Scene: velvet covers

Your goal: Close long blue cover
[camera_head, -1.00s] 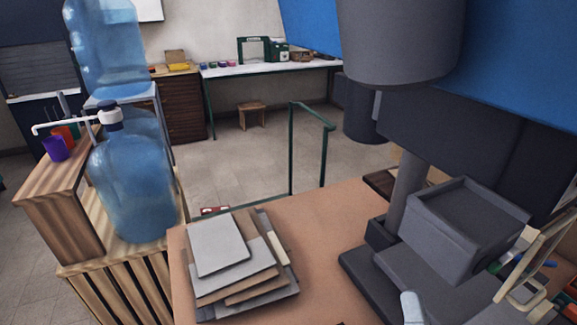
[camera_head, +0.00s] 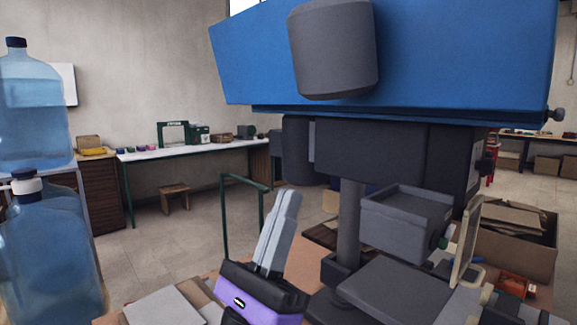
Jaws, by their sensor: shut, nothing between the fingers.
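The long blue cover (camera_head: 440,60) spans the upper part of the view, on top of a dark grey drill-press-like machine (camera_head: 385,150). A thin dark edge runs under it, with a small knob at its right end. A grey cylinder (camera_head: 335,50) hides part of its front. I cannot tell from here how far the cover is open. My gripper (camera_head: 289,195), with a purple body and grey fingers, is at the lower middle. It points up, shut and empty, below the cover and apart from it, left of the machine's column.
The machine's grey box (camera_head: 405,215) and column (camera_head: 350,215) stand right of my gripper. A clear shield (camera_head: 467,242) is further right. Grey and brown sheets (camera_head: 160,305) lie at the lower left of the workbench. Blue water bottles (camera_head: 45,250) stand at far left.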

